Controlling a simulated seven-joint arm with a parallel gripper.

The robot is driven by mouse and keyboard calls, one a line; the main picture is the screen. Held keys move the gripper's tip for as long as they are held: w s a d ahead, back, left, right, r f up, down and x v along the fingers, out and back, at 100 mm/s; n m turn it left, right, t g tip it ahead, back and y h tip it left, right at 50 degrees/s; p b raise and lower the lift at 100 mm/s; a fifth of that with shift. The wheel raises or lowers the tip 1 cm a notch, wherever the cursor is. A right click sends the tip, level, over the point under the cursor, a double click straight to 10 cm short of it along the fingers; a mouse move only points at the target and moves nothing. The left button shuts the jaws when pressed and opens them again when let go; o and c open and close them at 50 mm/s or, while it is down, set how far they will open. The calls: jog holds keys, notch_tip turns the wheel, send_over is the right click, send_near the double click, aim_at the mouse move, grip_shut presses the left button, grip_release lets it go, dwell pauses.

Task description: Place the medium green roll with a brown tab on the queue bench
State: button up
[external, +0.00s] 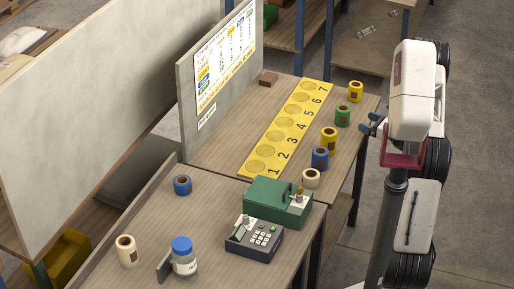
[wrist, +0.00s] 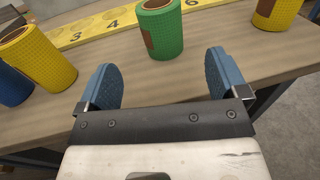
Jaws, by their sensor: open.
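The green roll (external: 342,116) with a brown tab stands upright on the bench, in a row of rolls beside the yellow numbered strip (external: 290,130). In the wrist view the green roll (wrist: 161,30) is ahead of my gripper, roughly centred between the fingers but beyond their tips. Its brown tab (wrist: 148,37) shows on its left side. My gripper (wrist: 162,75) has its blue fingers open with nothing between them; it also shows in the external view (external: 369,127) at the bench's right edge. The bench (external: 225,150) carries the strip, with numbers 1 to 7.
A yellow roll (external: 329,138) and a blue roll (external: 320,157) stand on the near side of the green one. Another yellow roll (external: 355,91) stands beyond it. A cream roll (external: 311,178), a green machine (external: 278,203) and a keypad device (external: 254,238) are nearer. The strip's circles are empty.

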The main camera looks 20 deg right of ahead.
jog(key=shift+r, duration=0.1)
jog(key=s+a+r+n+g, duration=0.45)
jog(key=s+a+r, duration=0.2)
jog(key=a, duration=0.25)
jog(key=s+a+r+n+g+y, duration=0.1)
jog(key=s+a+r+n+g, duration=0.3)
jog(key=s+a+r+n, duration=0.25)
jog(key=s+a+r+n+g, duration=0.45)
jog(key=a+r, duration=0.25)
jog(key=a, duration=0.3)
jog(key=s+a+r+n+h, duration=0.1)
jog(key=s+r+n+h, duration=0.1)
jog(key=s, duration=0.8)
jog(key=s+a+r+n+h, duration=0.2)
jog(key=s+n+h, duration=0.3)
jog(key=s, duration=0.5)
jog(key=s+a+r+n+h, duration=0.2)
jog(key=s+r+n+h, duration=0.2)
jog(key=s, duration=0.6)
jog(key=shift+n+t, duration=0.3)
jog(key=shift+n, duration=0.95)
